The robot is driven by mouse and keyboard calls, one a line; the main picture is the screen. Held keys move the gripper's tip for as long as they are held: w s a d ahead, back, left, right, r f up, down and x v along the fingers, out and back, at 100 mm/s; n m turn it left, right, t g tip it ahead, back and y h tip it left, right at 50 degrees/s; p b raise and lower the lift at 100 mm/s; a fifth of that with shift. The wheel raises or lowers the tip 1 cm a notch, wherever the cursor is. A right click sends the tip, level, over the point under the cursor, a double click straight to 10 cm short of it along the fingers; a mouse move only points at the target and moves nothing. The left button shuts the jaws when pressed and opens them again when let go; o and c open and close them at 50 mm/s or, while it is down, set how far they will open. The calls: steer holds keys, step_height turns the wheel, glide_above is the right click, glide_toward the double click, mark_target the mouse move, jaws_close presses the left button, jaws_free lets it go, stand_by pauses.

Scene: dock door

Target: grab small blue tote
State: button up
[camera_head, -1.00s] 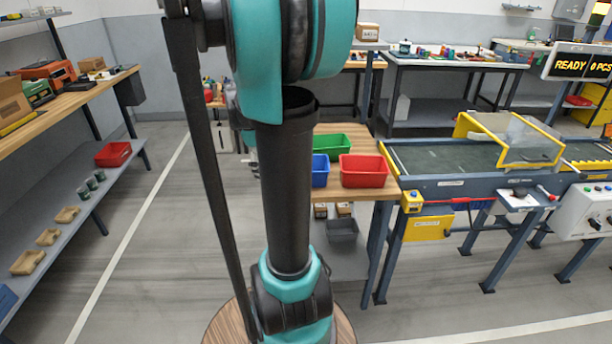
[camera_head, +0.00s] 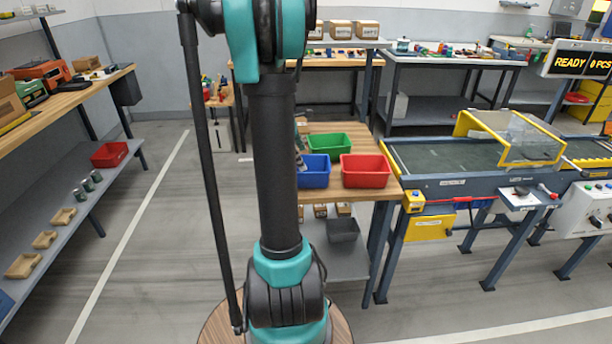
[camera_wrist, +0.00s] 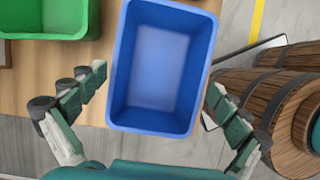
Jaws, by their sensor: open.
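In the wrist view the blue tote (camera_wrist: 162,70) looks empty and is seen from above. My gripper (camera_wrist: 168,95) is open, one finger on each side of the tote's near end. The left finger shows close to its wall; whether either finger touches it I cannot tell. In the head view my arm hides most of the gripper.
A green tote (camera_head: 330,144) stands just behind the blue one and a red tote (camera_head: 366,171) stands to its right. The wooden table (camera_head: 352,130) adjoins a conveyor (camera_head: 440,158) on the right. A grey bin (camera_head: 343,230) sits on the shelf below.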

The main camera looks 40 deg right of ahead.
steer(key=shift+x, duration=3.5)
steer(key=c, duration=1)
